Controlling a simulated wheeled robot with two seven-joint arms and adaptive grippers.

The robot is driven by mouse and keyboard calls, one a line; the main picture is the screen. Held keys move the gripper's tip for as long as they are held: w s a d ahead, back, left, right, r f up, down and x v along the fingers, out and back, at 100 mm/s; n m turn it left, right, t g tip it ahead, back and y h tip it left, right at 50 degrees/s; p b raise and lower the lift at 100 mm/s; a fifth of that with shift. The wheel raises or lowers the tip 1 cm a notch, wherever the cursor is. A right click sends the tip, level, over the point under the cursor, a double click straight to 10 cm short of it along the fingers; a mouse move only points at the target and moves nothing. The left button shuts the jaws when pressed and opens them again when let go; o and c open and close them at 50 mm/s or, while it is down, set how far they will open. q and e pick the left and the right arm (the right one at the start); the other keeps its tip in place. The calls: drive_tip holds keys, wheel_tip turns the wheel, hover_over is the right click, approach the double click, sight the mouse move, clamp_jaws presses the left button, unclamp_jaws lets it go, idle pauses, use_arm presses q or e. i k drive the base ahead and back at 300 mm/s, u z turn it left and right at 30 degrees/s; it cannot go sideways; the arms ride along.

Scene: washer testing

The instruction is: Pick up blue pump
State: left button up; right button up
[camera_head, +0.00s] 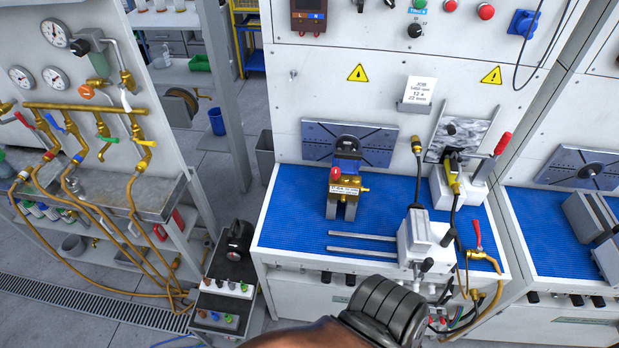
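A blue pump-like part (347,153) stands at the back of the blue-matted bench, in front of a slotted grey plate. It sits at the top of a brass-coloured body (343,188) with a red cap and a small white label. I cannot tell where the blue part ends and its mounting begins. No gripper fingers show in this view, so neither gripper can be placed relative to the pump. A dark ribbed part with a brown piece beside it cuts into the bottom edge.
The blue mat (290,215) is bare left of the brass body. Two grey rails (362,243) lie in front. A grey clamp block (425,235) and a red-handled lever fixture (480,165) stand at right. A small trolley (222,295) carries a black round part (238,240).

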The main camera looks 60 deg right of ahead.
sight(347, 187)
drive_tip(key=u, duration=0.05)
drive_tip(key=k, duration=0.35)
drive_tip(key=z, duration=0.75)
